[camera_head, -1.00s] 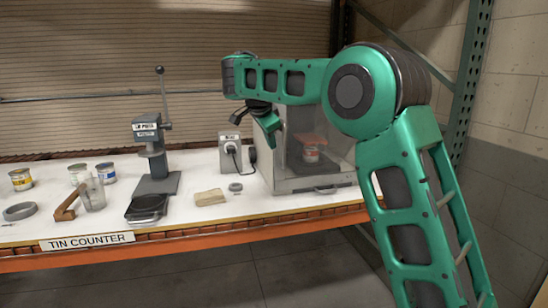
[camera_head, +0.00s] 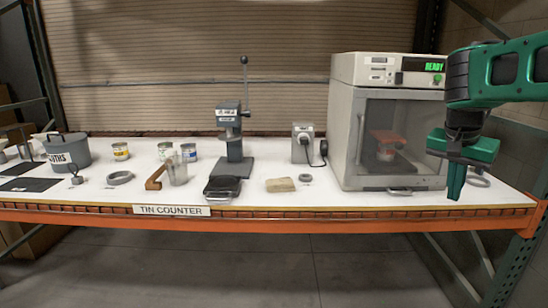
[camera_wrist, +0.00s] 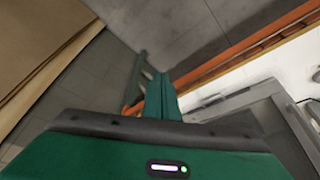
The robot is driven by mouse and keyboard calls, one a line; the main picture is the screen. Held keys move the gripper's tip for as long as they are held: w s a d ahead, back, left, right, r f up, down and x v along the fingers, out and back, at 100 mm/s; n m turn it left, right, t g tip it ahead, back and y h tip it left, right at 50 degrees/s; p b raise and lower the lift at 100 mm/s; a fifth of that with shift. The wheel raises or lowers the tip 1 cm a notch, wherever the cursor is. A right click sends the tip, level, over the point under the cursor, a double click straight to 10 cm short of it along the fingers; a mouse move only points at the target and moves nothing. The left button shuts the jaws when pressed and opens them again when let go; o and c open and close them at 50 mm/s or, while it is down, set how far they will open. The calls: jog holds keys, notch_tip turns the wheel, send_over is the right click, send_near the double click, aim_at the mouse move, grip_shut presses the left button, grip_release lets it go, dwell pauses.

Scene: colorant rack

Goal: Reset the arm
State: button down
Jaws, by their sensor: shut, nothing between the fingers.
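My gripper (camera_head: 455,188) is at the right of the head view, pointing down in front of the right end of the counter. Its green fingers are together and hold nothing. In the wrist view my gripper (camera_wrist: 160,82) shows its fingers closed, with the floor and the orange counter edge beyond them. My arm reaches in from the right edge of the head view.
A cabinet (camera_head: 346,140) with a READY display stands just left of my gripper, a tin inside. The counter (camera_head: 330,199) also bears a lever press (camera_head: 234,142), a black pad (camera_head: 222,189), tins and a grey bucket (camera_head: 67,151). The floor in front is clear.

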jog(key=s+a+f+n+y, duration=0.1)
jog(key=s+f, duration=0.3)
jog(key=s, duration=0.5)
jog(key=s+f+n+g+y, duration=0.1)
jog(key=s+f, duration=0.4)
jog(key=s, duration=0.4)
jog(key=s+a+f+n+g+y, duration=0.1)
jog(key=s+f, duration=0.4)
jog(key=s, duration=0.5)
jog(key=shift+a+n, duration=0.3)
jog(key=shift+n, duration=0.3)
jog(key=shift+w+d+f, duration=0.1)
jog(key=shift+w+f, duration=0.1)
jog(key=shift+w, duration=0.4)
